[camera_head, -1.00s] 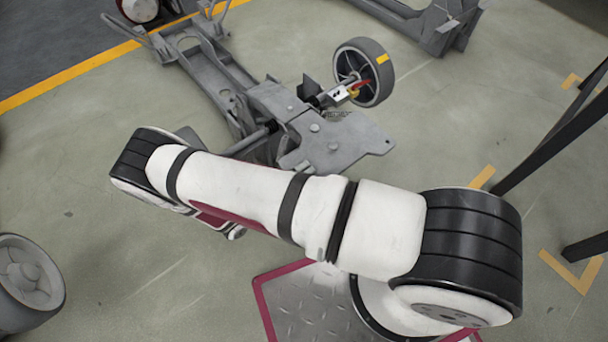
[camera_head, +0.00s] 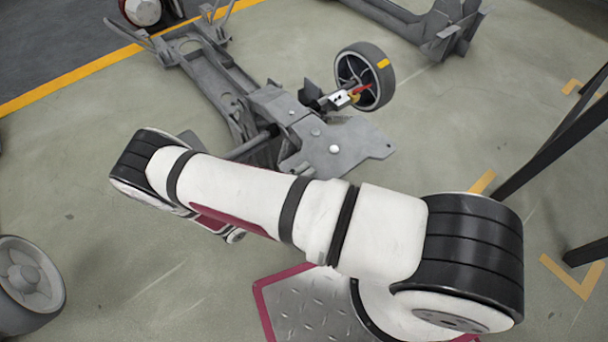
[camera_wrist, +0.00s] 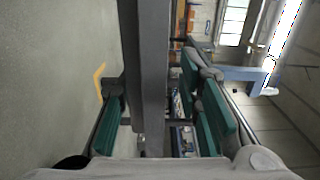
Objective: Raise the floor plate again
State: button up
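In the head view a flat grey plate (camera_head: 350,146) with round bolt heads lies at the near end of a grey chassis frame (camera_head: 212,82); it may be the floor plate. It looks roughly level, and my arm passes in front of its near side. My gripper is hidden in the head view. In the wrist view my gripper (camera_wrist: 162,122) has its teal-padded fingers apart. A long dark grey bar or plate edge (camera_wrist: 145,60) runs between them. I cannot tell whether it touches either finger, or whether it is the floor plate.
A loose wheel (camera_head: 27,284) is at lower left. Black stand legs (camera_head: 550,135) rise at right. Another grey frame (camera_head: 440,28) lies at the back. Bare floor lies between them.

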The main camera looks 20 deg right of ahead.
jog(key=v, duration=1.1)
jog(key=shift+a, duration=0.35)
jog(key=shift+s, duration=0.1)
